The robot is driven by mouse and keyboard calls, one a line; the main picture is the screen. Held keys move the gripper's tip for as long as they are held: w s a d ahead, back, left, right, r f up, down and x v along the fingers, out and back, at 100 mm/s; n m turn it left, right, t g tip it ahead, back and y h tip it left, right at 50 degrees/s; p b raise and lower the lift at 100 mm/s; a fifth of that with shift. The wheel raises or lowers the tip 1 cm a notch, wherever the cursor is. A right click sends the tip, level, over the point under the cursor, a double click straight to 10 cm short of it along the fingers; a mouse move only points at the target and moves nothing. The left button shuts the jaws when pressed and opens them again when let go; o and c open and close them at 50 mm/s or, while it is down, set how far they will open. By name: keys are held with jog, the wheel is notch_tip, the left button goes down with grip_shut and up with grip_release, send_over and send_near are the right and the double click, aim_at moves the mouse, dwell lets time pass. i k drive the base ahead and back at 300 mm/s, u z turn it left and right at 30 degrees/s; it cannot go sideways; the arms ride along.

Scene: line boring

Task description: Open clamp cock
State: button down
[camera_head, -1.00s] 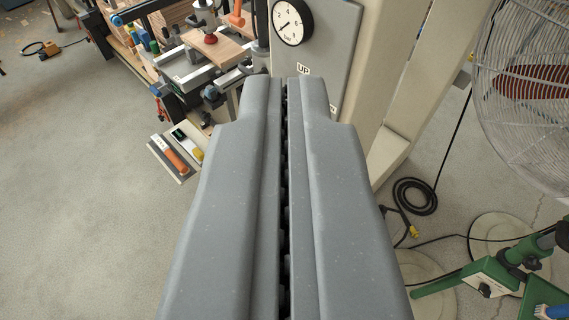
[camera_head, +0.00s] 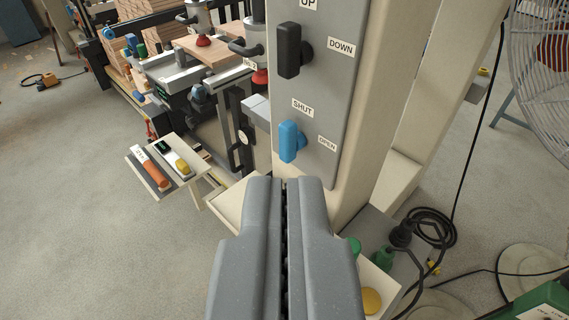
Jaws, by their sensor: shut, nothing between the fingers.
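A grey control panel (camera_head: 310,80) stands upright on a cream column. Low on it is a blue lever (camera_head: 289,141), hanging roughly vertical, between a SHUT label (camera_head: 302,108) above it and an OPEN label (camera_head: 327,144) to its right. Higher up is a black lever (camera_head: 290,50), also vertical, between the UP label (camera_head: 308,4) and the DOWN label (camera_head: 341,47). My gripper (camera_head: 286,182) is shut and empty, its tips just below the blue lever in the picture. I see no contact with the lever; the gap in depth is hard to judge.
Left of the column is a machine with clamped wooden boards (camera_head: 205,50). A small shelf (camera_head: 185,184) holds an orange-handled tool (camera_head: 150,168). A wire-guarded fan (camera_head: 543,70) stands right, with black cable (camera_head: 437,228) on the floor below. A cream ledge lies under the panel.

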aim_at(290, 140)
jog(key=z, duration=0.05)
jog(key=k, duration=1.1)
jog(key=u, duration=0.55)
jog(key=i, duration=1.45)
jog(key=z, duration=0.25)
